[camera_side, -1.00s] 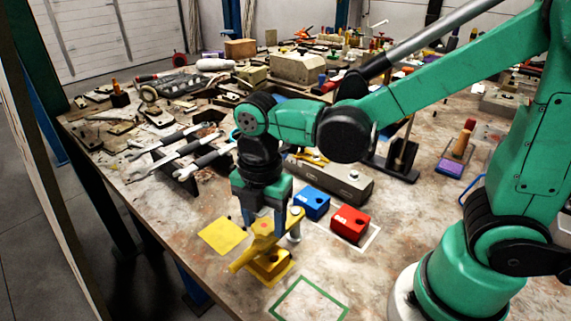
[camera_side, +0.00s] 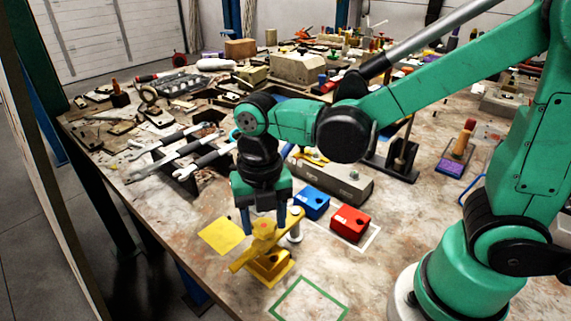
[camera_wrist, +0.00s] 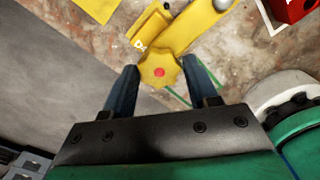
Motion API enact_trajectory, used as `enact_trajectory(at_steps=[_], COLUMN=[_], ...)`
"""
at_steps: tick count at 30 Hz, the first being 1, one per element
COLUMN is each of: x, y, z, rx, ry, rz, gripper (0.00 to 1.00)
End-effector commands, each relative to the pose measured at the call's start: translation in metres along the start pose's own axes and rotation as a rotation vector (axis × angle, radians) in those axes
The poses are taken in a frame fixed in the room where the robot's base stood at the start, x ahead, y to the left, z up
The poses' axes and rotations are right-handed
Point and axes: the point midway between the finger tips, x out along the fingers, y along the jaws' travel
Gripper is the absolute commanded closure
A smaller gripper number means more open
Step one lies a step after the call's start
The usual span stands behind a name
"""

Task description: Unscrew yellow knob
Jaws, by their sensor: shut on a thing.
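The yellow knob (camera_wrist: 159,68) has a lobed rim and a red dot at its centre. The knob also shows in the side view (camera_side: 264,228), below my wrist. My gripper (camera_side: 264,221) points straight down with one blue-grey finger on each side of the knob. In the wrist view my gripper (camera_wrist: 159,70) is shut on the knob's rim.
A blue block (camera_side: 311,204) and a red block (camera_side: 350,223) stand close to the right of the fixture. A yellow square (camera_side: 221,235) lies to its left, a green outlined square (camera_side: 309,301) in front. Wrenches (camera_side: 190,150) lie behind on a rack.

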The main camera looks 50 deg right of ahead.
Motion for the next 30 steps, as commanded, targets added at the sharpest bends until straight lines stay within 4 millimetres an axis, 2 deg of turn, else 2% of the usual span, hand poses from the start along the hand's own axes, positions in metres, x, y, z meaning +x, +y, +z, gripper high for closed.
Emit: enact_trajectory(at_steps=[15, 16, 17, 18, 26, 30], x=[0.0002, 0.0002, 0.0002, 0.0001, -0.0002, -0.0071], y=[0.0024, 0.0025, 0.0024, 0.0022, 0.0012, 0.0011], z=[-0.0009, -0.0009, -0.0010, -0.0009, -0.0006, -0.0004], rx=[-0.020, -0.020, -0.020, -0.020, -0.018, -0.018], ry=[0.002, 0.002, 0.002, 0.002, 0.002, 0.002], rz=[0.010, 0.011, 0.010, 0.009, 0.005, 0.004], gripper=[1.00, 0.39, 0.31, 0.26, 0.26, 0.26])
